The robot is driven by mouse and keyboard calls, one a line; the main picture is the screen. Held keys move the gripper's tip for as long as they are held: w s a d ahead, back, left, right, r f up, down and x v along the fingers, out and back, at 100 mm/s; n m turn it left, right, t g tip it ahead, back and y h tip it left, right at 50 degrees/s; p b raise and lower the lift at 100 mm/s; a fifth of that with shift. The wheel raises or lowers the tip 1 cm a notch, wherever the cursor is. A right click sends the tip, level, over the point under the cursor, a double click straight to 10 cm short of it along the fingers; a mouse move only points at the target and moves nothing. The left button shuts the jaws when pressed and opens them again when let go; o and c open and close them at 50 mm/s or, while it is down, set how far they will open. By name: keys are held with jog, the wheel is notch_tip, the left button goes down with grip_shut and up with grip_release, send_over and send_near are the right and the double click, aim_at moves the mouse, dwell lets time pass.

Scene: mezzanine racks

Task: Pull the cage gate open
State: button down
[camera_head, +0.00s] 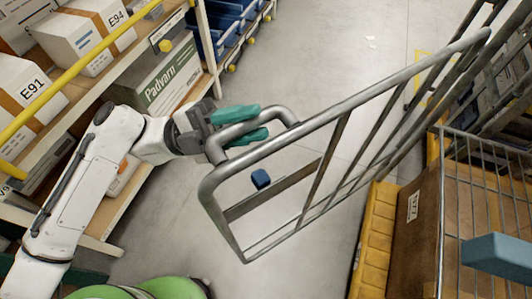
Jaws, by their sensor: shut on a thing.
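The cage gate (340,108) is a grey tubular metal frame with several bars. It reaches from the upper right to the middle of the view and stands swung out from the cage (487,140) at the right. A looped tube handle (277,110) sticks out from the gate's near end. My gripper (243,124), with teal fingers, comes from the left and is shut on this handle. Part of the handle is hidden between the fingers.
A shelf rack (105,205) with boxes stands close on the left, behind my arm. Blue bins (232,25) are at the top. A yellow-edged base (378,225) lies under the cage. A small blue block (261,179) shows beyond the gate's bars. Grey floor (310,250) is clear between.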

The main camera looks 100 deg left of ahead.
jog(key=shift+s+a+f+m+h+b, duration=0.15)
jog(key=shift+s+a+h+b, duration=0.15)
jog(key=shift+s+a+b, duration=0.35)
jog(key=shift+s+a+r+m+h+b, duration=0.15)
jog(key=shift+s+a+h+b, duration=0.2)
jog(key=shift+a, duration=0.5)
jog(key=shift+f, duration=0.1)
jog(key=c, duration=1.2)
grip_release()
jog(key=b+v, duration=0.3)
jog(key=v, duration=0.7)
jog(key=shift+s+f, duration=0.15)
jog(key=shift+s, duration=0.2)
